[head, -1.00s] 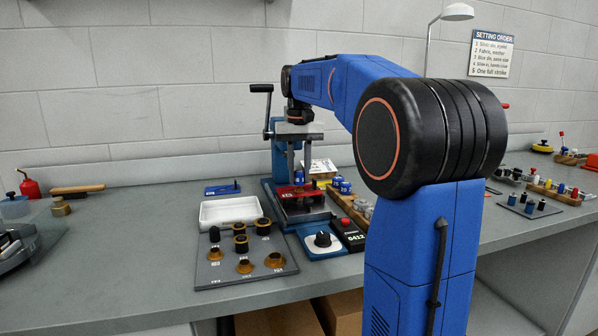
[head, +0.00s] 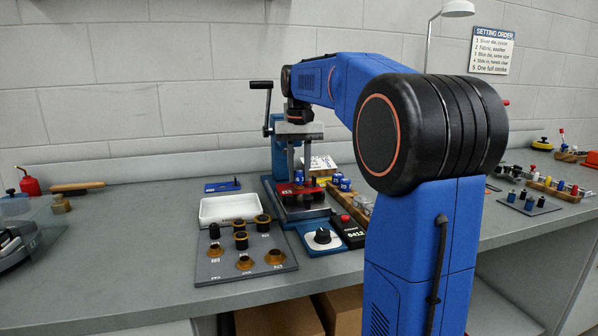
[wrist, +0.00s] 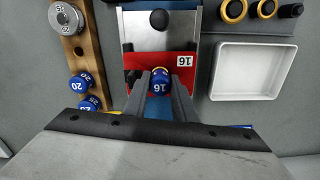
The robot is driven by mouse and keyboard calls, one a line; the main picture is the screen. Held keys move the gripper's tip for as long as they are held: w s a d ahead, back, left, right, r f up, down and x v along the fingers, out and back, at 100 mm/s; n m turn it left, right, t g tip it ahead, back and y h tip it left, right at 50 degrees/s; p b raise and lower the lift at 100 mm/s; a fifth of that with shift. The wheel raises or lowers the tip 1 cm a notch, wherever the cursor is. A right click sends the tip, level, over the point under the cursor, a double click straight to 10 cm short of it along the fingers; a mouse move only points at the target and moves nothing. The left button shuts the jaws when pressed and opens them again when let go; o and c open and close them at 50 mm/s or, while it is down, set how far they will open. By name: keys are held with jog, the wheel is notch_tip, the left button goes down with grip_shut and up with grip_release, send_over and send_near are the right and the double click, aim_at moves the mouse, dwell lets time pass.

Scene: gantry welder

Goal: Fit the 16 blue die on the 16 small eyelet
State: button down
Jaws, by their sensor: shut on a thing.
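The blue die marked 16 (wrist: 160,80) is held between the two fingers of my gripper (wrist: 160,84). It is over the red plate (wrist: 185,62) with the white 16 label, on the press slide. The plate also shows in the head view (head: 288,188), under my gripper (head: 300,172). The small eyelet is not visible; the die and fingers cover that spot. I cannot tell whether the die touches anything below it.
Blue dies marked 20 (wrist: 80,85) and a metal die marked 25 (wrist: 66,18) stand on a wooden rack (wrist: 80,48) at left. A white tray (wrist: 250,70) is at right. A black-handled lever (head: 262,87) stands on the press. The grey die mat (head: 215,270) is in front.

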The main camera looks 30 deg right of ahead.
jog(key=shift+f, duration=0.1)
jog(key=c, duration=1.4)
grip_release()
notch_tip(320, 180, up, 17)
jog(key=shift+r, duration=0.2)
